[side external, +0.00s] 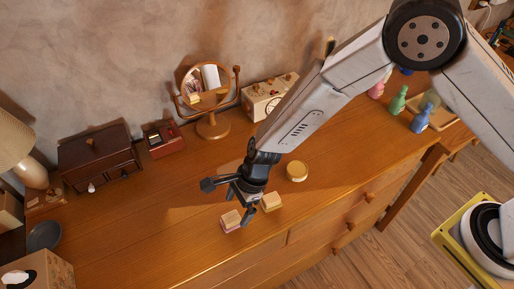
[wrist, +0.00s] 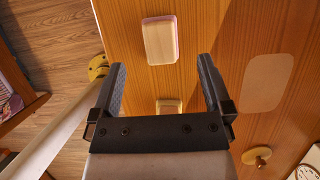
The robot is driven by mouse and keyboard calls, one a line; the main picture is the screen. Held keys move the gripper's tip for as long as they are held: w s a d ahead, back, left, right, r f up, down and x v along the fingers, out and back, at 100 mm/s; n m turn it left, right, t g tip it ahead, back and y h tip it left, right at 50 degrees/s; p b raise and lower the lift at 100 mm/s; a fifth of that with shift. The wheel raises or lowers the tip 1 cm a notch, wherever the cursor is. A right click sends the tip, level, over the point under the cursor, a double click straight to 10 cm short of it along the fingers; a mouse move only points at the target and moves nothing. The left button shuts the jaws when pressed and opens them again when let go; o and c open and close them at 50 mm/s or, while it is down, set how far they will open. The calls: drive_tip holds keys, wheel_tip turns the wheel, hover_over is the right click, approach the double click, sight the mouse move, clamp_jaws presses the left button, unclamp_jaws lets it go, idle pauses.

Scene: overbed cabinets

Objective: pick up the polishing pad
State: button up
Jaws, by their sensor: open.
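Two small pale blocks lie close together on the wooden dresser top; I cannot tell for certain which is the polishing pad. One block (side external: 230,220) has a pinkish lower layer, and a pink-edged block also shows in the wrist view (wrist: 159,40), beyond the fingertips. The other block (side external: 271,201) is tan and yellowish; a tan block shows in the wrist view (wrist: 168,106) between the finger bases, partly hidden by the gripper body. My gripper (side external: 240,206) points down over the area of the two blocks. Its fingers (wrist: 162,70) are apart with nothing held.
A round yellow-lidded jar (side external: 297,170) stands just behind the blocks. A mirror (side external: 212,125), a small radio-like box (side external: 264,98) and dark wooden boxes (side external: 98,158) line the wall. Coloured bottles (side external: 398,100) stand far right. The dresser's front edge is near the blocks.

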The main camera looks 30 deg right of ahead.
sight(233, 216)
drive_tip(key=shift+x, duration=2.35)
drive_tip(key=c, duration=1.3)
